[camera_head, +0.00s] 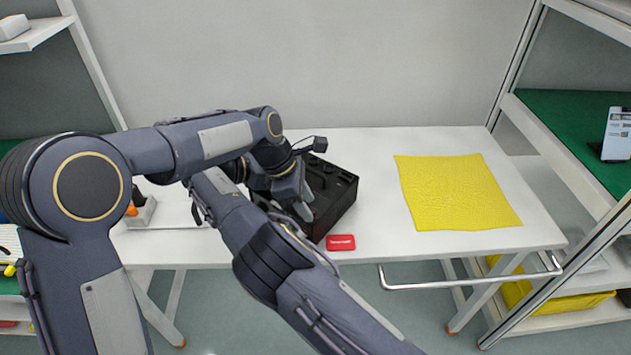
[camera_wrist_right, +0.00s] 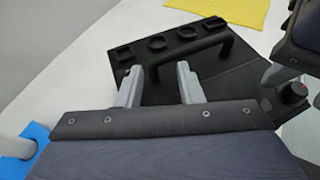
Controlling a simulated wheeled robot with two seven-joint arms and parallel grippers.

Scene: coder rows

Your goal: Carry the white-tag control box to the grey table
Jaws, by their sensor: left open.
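A black control box (camera_head: 335,200) sits on the white table (camera_head: 380,150), partly hidden behind my arms. No white tag shows on its visible sides. In the right wrist view the box (camera_wrist_right: 215,75) has a raised black handle (camera_wrist_right: 190,58) and several dark knobs along one edge. My left gripper (camera_head: 304,198) is open over the box. My right gripper (camera_wrist_right: 160,85) is open at the box, its fingers apart near one end of the handle; I cannot tell whether they touch it. I cannot make out a grey table.
A red tag (camera_head: 340,242) lies in front of the box. A yellow cloth (camera_head: 457,192) lies on the right of the white table, with bare surface between. A metal rail (camera_head: 470,283) runs along the front edge. A shelf with a green surface (camera_head: 575,130) stands at right.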

